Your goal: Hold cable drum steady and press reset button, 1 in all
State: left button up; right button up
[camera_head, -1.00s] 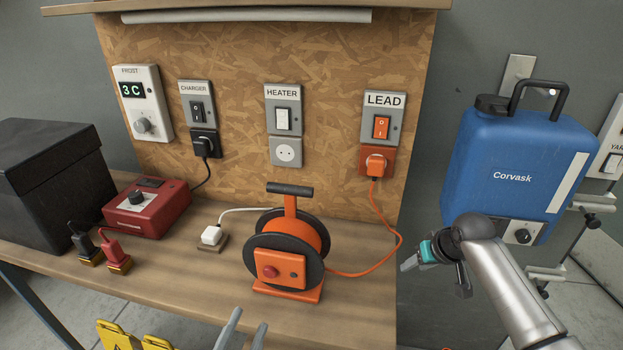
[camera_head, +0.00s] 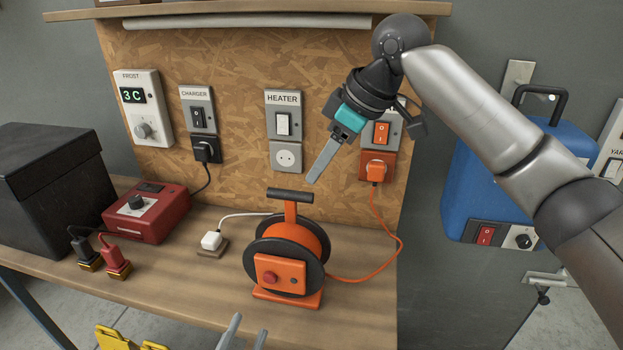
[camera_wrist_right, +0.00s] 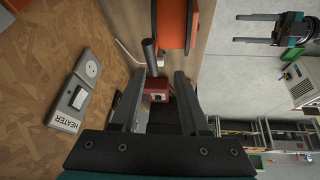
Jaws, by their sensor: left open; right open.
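The cable drum (camera_head: 310,238) is orange with black rims and stands on the bench with a black bar handle (camera_head: 290,195) on top. The red reset button (camera_head: 270,277) is on its front panel, uncovered. My right gripper (camera_head: 322,165) is open and empty, above and to the right of the handle. In the right wrist view its fingers (camera_wrist_right: 157,78) are spread, with the handle (camera_wrist_right: 150,57) beyond the tips and part of the drum (camera_wrist_right: 172,25) above. My left gripper (camera_head: 243,335) is open and empty below the bench's front edge; it also shows in the right wrist view (camera_wrist_right: 255,28).
An orange cable (camera_head: 400,240) runs from the drum to the LEAD socket (camera_head: 376,168). A white plug (camera_head: 211,240), red charger (camera_head: 150,212) and black box (camera_head: 45,185) stand left. The blue Corvask unit (camera_head: 490,185) hangs right.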

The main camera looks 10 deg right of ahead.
aim_at(281, 239)
jog(key=a+f, duration=0.2)
jog(key=f, duration=0.3)
jog(key=s+a+f+n+g, duration=0.1)
jog(key=a+f, duration=0.2)
jog(key=f, duration=0.2)
jog(key=a+f+n, duration=0.1)
jog(key=a+f, duration=0.1)
jog(key=f, duration=0.3)
jog(key=shift+s+a+f+g, duration=0.2)
jog(key=shift+s+a+g, duration=0.05)
jog(key=shift+a+g, duration=0.15)
grip_shut()
dwell(0.9)
pick_arm(q)
grip_shut()
dwell(1.5)
